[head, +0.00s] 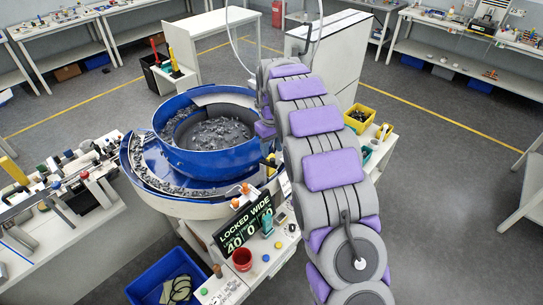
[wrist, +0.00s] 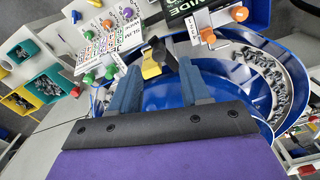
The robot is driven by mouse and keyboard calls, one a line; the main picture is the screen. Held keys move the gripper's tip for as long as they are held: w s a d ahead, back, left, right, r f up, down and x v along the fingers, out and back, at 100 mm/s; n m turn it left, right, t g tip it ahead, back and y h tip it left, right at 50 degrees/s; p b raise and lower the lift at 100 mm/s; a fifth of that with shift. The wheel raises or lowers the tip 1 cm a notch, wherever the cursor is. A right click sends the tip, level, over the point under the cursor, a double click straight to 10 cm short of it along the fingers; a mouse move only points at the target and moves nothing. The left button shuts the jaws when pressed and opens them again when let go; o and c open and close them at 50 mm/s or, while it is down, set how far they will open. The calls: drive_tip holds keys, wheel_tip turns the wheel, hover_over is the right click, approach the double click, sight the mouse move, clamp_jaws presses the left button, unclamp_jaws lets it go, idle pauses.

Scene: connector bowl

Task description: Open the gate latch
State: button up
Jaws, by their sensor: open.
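My gripper (wrist: 158,68) is open, its two dark blue fingers pointing at the blue bowl feeder's near side in the wrist view. A yellow and black part (wrist: 152,62) shows between the fingertips; I cannot tell if they touch it. Orange knobs (wrist: 208,36) sit just beyond, beside the dark sign. I cannot tell for sure which part is the gate latch. In the head view the bowl (head: 212,157) holds many small grey parts, and my arm hides most of the gripper. The sign (head: 243,223) reads "LOCKED WIDE".
A blue bin (head: 166,283) stands at lower left. A yellow bin (head: 359,118) is right of my arm. A cluttered bench (head: 70,205) stands left; open floor lies right.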

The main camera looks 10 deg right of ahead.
sight(272, 159)
wheel_tip(272, 159, up, 13)
drive_tip(key=shift+f, duration=0.2)
drive_tip(key=shift+s, duration=0.1)
idle(0.4)
drive_tip(key=s+f+m+g+b, duration=0.15)
drive_tip(key=s+b, duration=0.25)
drive_tip(key=s, duration=0.8)
drive_tip(key=s+f+m+t+b, duration=0.15)
drive_tip(key=s+b, duration=0.25)
drive_tip(key=s, duration=0.7)
drive_tip(key=s+f+b, duration=0.1)
drive_tip(key=s+f, duration=0.3)
drive_tip(key=s, duration=0.4)
drive_tip(key=s+f+m+g+b, duration=0.1)
drive_tip(key=s+f+b, duration=0.1)
drive_tip(key=s+f, duration=0.3)
drive_tip(key=s+f+b, duration=0.2)
drive_tip(key=s+f, duration=0.3)
drive_tip(key=s, duration=0.7)
drive_tip(key=shift+g, duration=0.4)
